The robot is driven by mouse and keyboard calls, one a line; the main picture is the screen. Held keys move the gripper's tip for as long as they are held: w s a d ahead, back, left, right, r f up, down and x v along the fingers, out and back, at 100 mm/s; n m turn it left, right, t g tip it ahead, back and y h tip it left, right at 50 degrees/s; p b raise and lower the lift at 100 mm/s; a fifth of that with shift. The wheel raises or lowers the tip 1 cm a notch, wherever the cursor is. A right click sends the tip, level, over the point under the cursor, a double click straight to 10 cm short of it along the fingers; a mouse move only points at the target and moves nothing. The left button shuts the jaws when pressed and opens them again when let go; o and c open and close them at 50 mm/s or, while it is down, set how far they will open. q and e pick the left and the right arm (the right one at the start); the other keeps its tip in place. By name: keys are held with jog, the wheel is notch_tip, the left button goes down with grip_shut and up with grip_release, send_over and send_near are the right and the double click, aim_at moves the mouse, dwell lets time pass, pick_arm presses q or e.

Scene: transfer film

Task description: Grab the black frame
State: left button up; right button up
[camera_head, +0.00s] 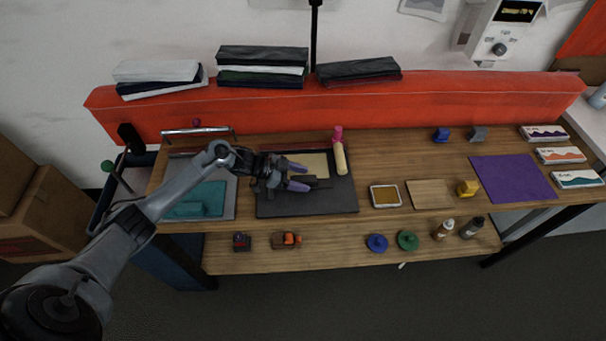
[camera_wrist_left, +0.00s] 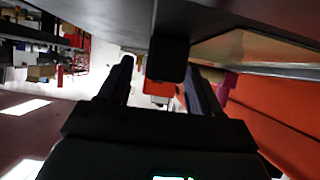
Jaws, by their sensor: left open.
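The black frame (camera_head: 321,183) lies around a beige panel (camera_head: 312,163) on the workbench, above a dark flat base. My left gripper (camera_head: 302,175) is open at the frame's front, with its purple fingers on either side of a dark tab at the front edge. In the left wrist view, the black frame's tab (camera_wrist_left: 167,60) sits between the two fingertips (camera_wrist_left: 158,78), with a dark plate edge above it. I cannot tell whether the fingers touch the tab. The gripper and arm hide part of the frame's left side. My right gripper is not in view.
A teal pad (camera_head: 205,195) is at left. An ink tray (camera_head: 385,195), a wooden board (camera_head: 431,194) and a purple sheet (camera_head: 512,178) lie to the right. A red padded rail (camera_head: 440,97) runs behind.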

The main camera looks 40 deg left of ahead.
pick_arm(q)
jog(key=shift+w+d+f, duration=0.3)
jog(key=shift+w+d, duration=0.15)
grip_shut()
